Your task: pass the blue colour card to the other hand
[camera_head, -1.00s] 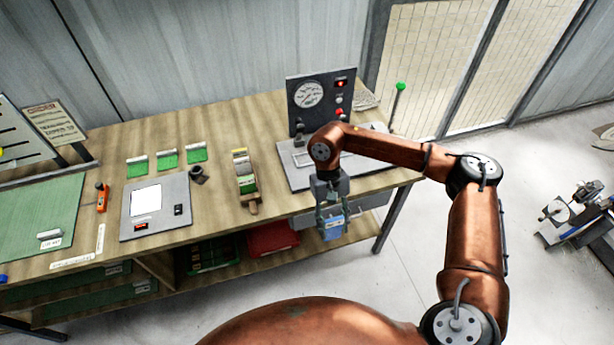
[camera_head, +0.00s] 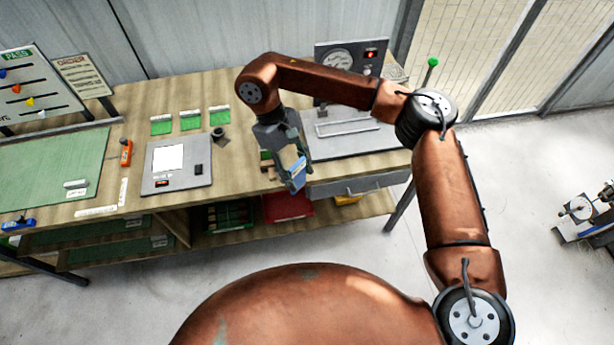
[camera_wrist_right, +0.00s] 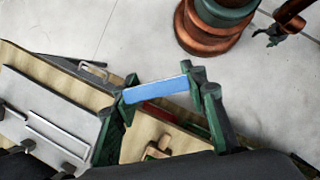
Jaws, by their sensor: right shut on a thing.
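The blue colour card (camera_head: 298,172) is in my right gripper (camera_head: 294,170), held above the front edge of the workbench (camera_head: 240,150). In the right wrist view the card (camera_wrist_right: 156,89) spans between the two green-and-grey fingertips of the right gripper (camera_wrist_right: 160,92). Its blue face shows with a paler strip along the upper edge.
A scale with a white plate (camera_head: 170,158), small green cards (camera_head: 190,121) and a dark cup (camera_head: 218,134) lie on the bench. A gauge panel (camera_head: 350,60) stands behind a grey plate. A red bin (camera_head: 285,207) is on the lower shelf.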

